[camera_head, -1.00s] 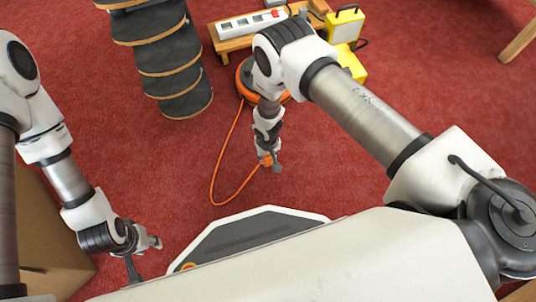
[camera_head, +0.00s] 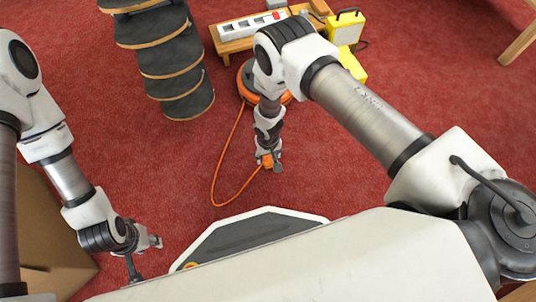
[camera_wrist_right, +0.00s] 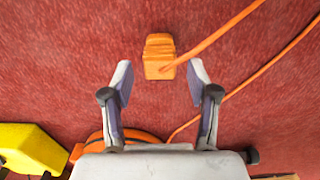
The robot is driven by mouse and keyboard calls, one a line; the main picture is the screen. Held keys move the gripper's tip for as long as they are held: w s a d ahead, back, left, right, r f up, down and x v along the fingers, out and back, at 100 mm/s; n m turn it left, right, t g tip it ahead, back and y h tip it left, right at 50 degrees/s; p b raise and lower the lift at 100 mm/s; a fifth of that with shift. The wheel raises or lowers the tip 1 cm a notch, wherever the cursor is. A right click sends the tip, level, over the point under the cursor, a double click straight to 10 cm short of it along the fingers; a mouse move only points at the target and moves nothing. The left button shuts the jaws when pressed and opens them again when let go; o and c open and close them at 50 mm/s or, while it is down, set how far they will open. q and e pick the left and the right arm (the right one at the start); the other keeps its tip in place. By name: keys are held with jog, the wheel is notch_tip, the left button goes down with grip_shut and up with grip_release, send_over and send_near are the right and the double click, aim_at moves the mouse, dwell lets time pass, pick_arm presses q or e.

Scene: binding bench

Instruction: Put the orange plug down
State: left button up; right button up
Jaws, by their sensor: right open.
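The orange plug (camera_wrist_right: 159,57) lies on the red carpet in the right wrist view, with its orange cord running off to the upper right. It also shows in the head view (camera_head: 267,160), partly covered by my right gripper. My right gripper (camera_wrist_right: 160,75) is open, and its two fingers stand apart on either side of the plug's near end without visibly touching it. In the head view my right gripper (camera_head: 269,166) is low over the carpet. My left gripper (camera_head: 145,257) is at the lower left, away from the plug; its finger gap is unclear.
An orange cable reel (camera_head: 246,85) stands behind my right arm. A power strip (camera_head: 250,24) rests on a low wooden stand, with a yellow work lamp (camera_head: 346,27) beside it.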

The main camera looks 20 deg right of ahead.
aim_at(269, 157)
notch_tip(269, 157, up, 11)
jog(key=p, duration=0.7)
jog(key=shift+f, duration=0.1)
jog(key=s+d+r, duration=0.5)
jog(key=s+r, duration=0.1)
jog(key=s, duration=0.4)
jog(key=s+d+r, duration=0.6)
jog(key=s+r, duration=0.1)
jog(key=s, duration=0.3)
jog(key=shift+s+d+m, duration=0.3)
jog(key=shift+s+m, duration=0.05)
jog(key=shift+m, duration=0.05)
